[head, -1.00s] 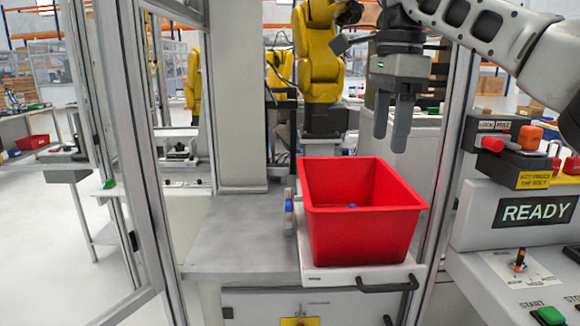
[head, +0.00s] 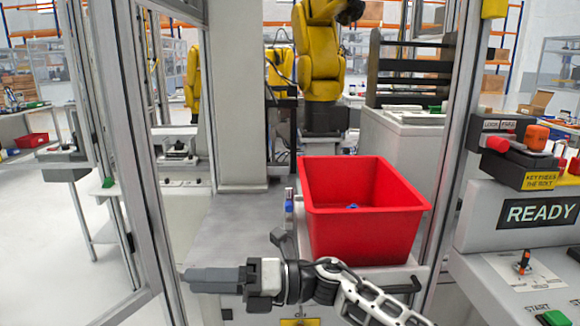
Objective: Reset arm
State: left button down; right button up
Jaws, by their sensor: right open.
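My right gripper (head: 212,280) is low in the head view, in front of the grey table and below the red bin. Its fingers point left and nothing shows between them. From this side view the fingers overlap. My right arm comes in from the bottom right. My left gripper is not in view.
A red bin (head: 366,226) stands on a white tray with a black handle, with a small blue thing inside. A control panel with a READY display (head: 537,211) is at the right. A yellow robot arm (head: 320,50) stands behind. A glass door frame (head: 130,150) is at the left.

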jog(key=d+f+m+t+h, duration=0.4)
jog(key=d+f+m+t, duration=0.5)
jog(key=m, duration=0.6)
jog(key=d+f+m+t+h, duration=0.5)
jog(key=m+t, duration=0.5)
jog(key=m, duration=0.6)
jog(key=s+d+f+m+g+h, duration=0.6)
jog(key=s+d+f+m, duration=0.5)
jog(key=s+d+f, duration=0.3)
notch_tip(320, 180, down, 4)
jog(key=s+h, duration=0.1)
jog(key=s, duration=0.2)
jog(key=shift+r+m+h, duration=0.15)
jog(key=shift+m+h, duration=0.15)
